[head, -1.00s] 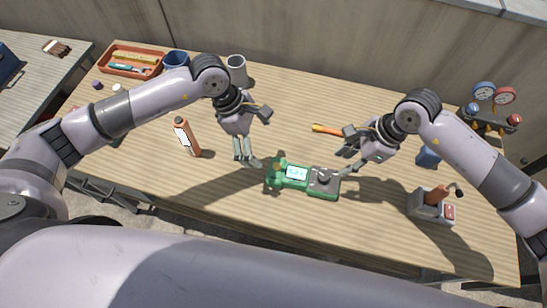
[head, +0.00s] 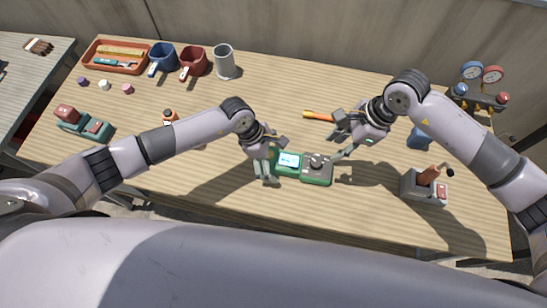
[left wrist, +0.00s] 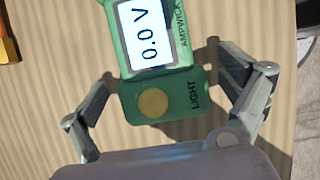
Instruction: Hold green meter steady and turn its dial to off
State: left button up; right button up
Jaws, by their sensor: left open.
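The green meter (head: 318,181) lies flat on the wooden table in the head view, its lit screen (head: 290,160) to the left and its dark dial (head: 317,160) to the right. The dial's setting is too small to read. In the left wrist view the screen (left wrist: 148,35) reads 0.0 V. My left gripper (head: 273,164) is open at the meter's left end. In the left wrist view its fingers (left wrist: 165,92) stand on either side of that end, with gaps. My right gripper (head: 338,145) looks open and empty, with one fingertip close to the meter's dial end.
An orange-handled tool (head: 318,116) lies behind the meter. A grey device with an orange handle (head: 425,190) stands to the right, and a gauge set (head: 480,92) behind it. Mugs (head: 193,64) and an orange tray (head: 92,70) are at the back left. The table front is clear.

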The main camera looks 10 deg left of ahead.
pick_arm(q)
jog(key=c, duration=1.6)
jog(key=shift+c, duration=0.3)
pick_arm(e)
jog(key=o, duration=0.4)
jog(key=shift+c, duration=0.2)
jog(key=m+h, duration=0.5)
jog(key=m, duration=1)
send_near(316, 161)
jog(key=shift+t, duration=0.3)
jog(key=f, duration=0.8)
jog(key=shift+s+d+f, duration=0.25)
jog(key=shift+d+f, duration=0.1)
jog(key=shift+d, duration=0.05)
jog(key=shift+c, duration=0.4)
